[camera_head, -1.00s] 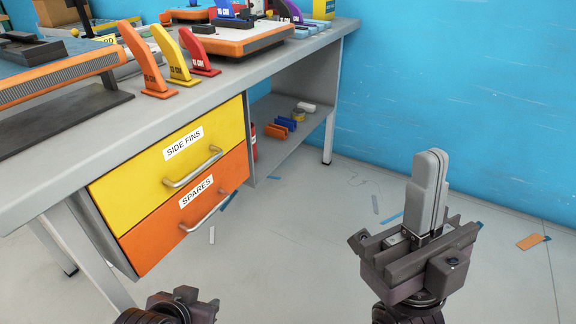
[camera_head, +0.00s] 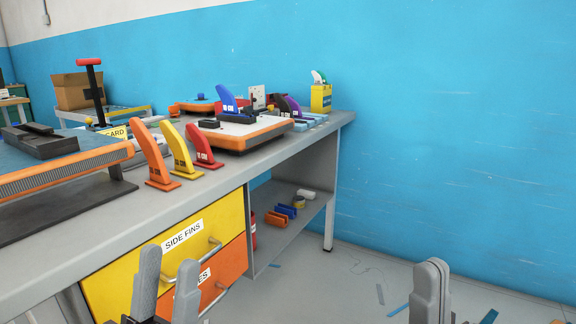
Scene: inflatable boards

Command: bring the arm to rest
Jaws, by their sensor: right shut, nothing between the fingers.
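My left gripper (camera_head: 169,260) is at the bottom left, upright in front of the drawers. Its two grey fingers stand apart with nothing seen between them; its base is cut off by the lower frame edge. My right gripper (camera_head: 432,266) is at the bottom right, pointing up over the open floor. Its fingers are together and empty. It is well apart from the workbench (camera_head: 310,150).
The bench has a yellow SIDE FINS drawer (camera_head: 160,268) and an orange drawer (camera_head: 236,262), partly hidden by my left gripper. Fins, including a red one (camera_head: 203,147), and boards stand on top. A shelf (camera_head: 278,242) holds small parts. A blue wall (camera_head: 460,150) bounds the right.

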